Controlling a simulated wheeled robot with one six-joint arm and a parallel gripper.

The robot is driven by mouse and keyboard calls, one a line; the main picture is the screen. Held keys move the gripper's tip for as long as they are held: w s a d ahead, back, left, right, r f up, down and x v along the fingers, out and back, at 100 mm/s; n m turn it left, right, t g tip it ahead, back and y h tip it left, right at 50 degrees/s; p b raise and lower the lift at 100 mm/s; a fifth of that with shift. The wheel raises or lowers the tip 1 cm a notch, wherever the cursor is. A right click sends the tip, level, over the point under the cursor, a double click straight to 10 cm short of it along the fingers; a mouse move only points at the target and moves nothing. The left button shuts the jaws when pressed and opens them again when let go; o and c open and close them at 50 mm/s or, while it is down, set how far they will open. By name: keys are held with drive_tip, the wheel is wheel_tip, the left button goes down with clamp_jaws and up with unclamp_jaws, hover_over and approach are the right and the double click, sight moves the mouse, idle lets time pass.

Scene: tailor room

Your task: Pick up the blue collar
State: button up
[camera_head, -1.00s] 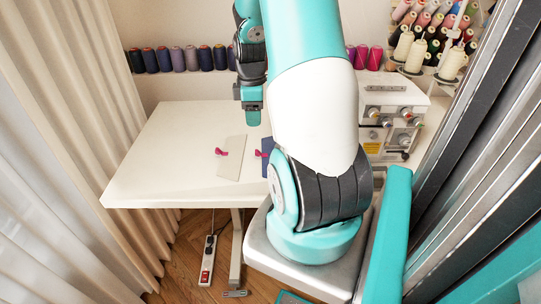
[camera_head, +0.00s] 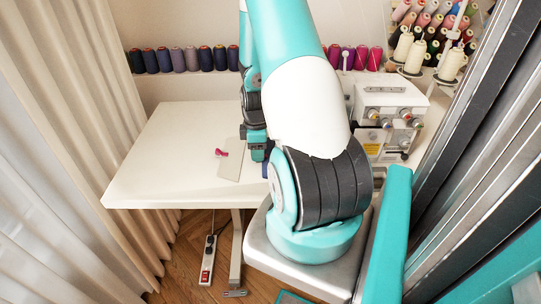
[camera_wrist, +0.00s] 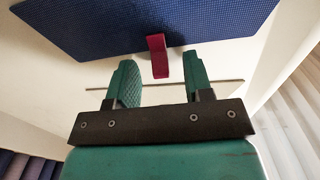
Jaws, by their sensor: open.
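The blue collar (camera_wrist: 150,22) lies flat on the white table, with a magenta clip (camera_wrist: 157,55) sticking out from its edge. In the head view only a small part of the blue collar (camera_head: 265,171) shows; my arm hides the rest. My gripper (camera_wrist: 159,68) is open and empty, with its two green fingers on either side of the clip's line, tips close to the clip's outer end. I cannot tell the height gap between them. In the head view my gripper (camera_head: 257,154) is over the table beside the collar.
A beige collar (camera_head: 231,163) with its own magenta clip (camera_head: 221,153) lies just left of my gripper. The white table (camera_head: 165,160) is clear to the left. A sewing machine (camera_head: 388,112) stands at the right, and thread spools (camera_head: 178,60) line the back wall.

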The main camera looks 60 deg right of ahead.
clamp_jaws()
drive_tip(key=shift+r, duration=0.15)
